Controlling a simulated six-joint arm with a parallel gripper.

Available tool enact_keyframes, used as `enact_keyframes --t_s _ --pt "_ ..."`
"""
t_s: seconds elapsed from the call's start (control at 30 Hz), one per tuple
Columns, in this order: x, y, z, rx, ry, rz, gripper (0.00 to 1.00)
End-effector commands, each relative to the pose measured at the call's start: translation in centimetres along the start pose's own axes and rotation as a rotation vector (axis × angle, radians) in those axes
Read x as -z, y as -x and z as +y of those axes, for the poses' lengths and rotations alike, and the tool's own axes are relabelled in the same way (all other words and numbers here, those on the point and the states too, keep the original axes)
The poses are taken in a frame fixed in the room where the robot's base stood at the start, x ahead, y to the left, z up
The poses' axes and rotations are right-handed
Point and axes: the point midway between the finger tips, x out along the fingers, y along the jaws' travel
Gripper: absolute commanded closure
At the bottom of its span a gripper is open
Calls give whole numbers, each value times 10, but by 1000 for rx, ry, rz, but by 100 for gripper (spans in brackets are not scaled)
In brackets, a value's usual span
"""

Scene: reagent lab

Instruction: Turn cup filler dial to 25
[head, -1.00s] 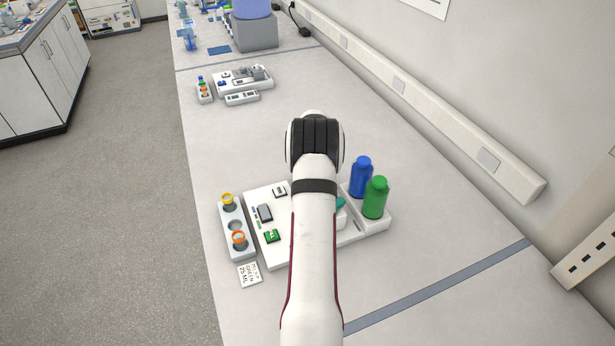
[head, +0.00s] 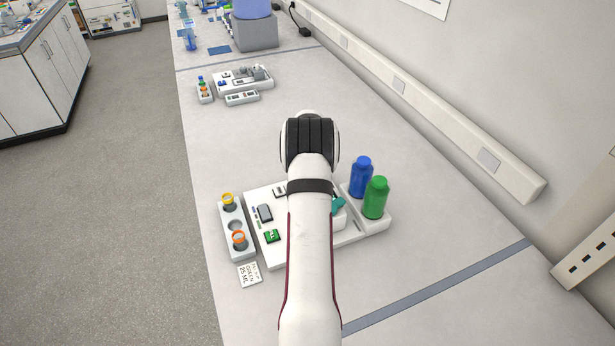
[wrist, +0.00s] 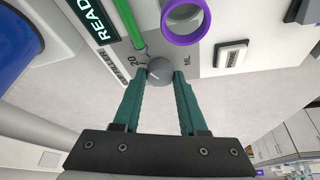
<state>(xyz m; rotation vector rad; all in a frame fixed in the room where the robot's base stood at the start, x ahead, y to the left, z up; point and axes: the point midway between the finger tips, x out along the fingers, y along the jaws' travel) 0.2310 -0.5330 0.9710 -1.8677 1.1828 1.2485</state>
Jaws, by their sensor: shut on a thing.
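The cup filler dial (wrist: 159,71) is a small round grey knob on a grey panel in the wrist view. A "20" mark is printed to its left and "ML" to its right. My gripper (wrist: 161,76) has its two teal fingers closed on either side of the dial. In the head view my arm hides the dial and most of the filler (head: 262,194); a bit of teal finger shows at the arm's right edge. The dial's exact pointer direction is not clear.
In the wrist view a purple ring (wrist: 186,38), a green strip and a "READY" display sit close by. In the head view, blue (head: 361,178) and green (head: 375,198) bottles stand right of my arm. A cup rack (head: 236,250) and a "25 ML" card (head: 249,273) are left.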

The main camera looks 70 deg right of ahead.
Motion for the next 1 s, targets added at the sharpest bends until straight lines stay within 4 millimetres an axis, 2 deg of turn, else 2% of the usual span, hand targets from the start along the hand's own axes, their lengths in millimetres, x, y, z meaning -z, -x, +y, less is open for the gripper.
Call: enact_keyframes --t_s 0.1,0.13,0.27,0.3,0.57,0.67,0.77,1.0 --pt "0 0 0 0 -2 -1 100" --pt "0 0 0 0 -2 -1 55" --pt "0 0 0 0 -1 0 31" --pt "0 0 0 0 -1 0 28" --pt "0 1 0 1 -1 0 28" --pt "1 10 0 1 0 1 28" --pt "1 31 0 1 -1 3 28" --pt "1 109 0 0 0 4 28"
